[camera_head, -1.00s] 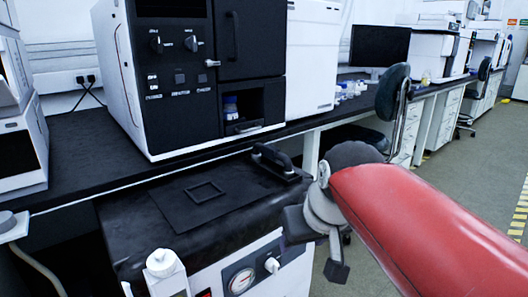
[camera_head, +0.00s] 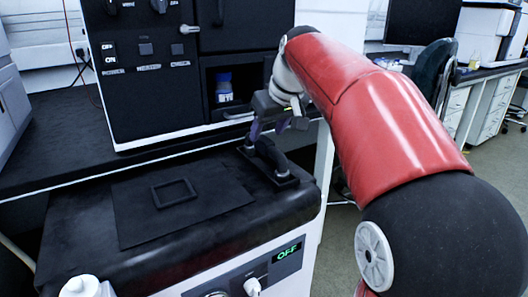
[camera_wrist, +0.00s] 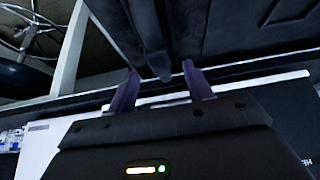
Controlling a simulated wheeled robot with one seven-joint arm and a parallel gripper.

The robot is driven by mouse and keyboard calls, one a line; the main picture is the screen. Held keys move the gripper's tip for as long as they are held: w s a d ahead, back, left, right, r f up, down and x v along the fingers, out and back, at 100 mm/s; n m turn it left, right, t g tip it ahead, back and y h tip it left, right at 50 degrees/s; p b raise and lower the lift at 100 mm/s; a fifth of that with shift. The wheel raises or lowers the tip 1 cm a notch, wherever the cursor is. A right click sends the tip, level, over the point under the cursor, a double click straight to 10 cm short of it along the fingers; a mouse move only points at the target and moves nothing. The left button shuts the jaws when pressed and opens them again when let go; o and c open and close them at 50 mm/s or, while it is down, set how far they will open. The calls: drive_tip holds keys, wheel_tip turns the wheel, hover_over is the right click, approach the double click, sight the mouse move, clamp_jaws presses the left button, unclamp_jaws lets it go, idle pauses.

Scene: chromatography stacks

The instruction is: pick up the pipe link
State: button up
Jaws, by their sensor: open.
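My gripper (camera_head: 266,128) is open and points down just above the link's back end, with purple fingers. In the wrist view, my gripper (camera_wrist: 160,85) has its two fingers apart, and a dark bar of the link (camera_wrist: 153,48) shows between them and beyond their tips. I cannot tell whether either finger touches it.
A black mat (camera_head: 215,205) with a raised square frame (camera_head: 173,193) lies left of the link.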

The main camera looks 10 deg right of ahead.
sight(265, 139)
drive_tip(key=x, duration=0.4)
drive_tip(key=shift+w+f+b, duration=0.1)
drive_tip(key=shift+f+b, duration=0.1)
drive_tip(key=shift+b, duration=0.2)
clamp_jaws()
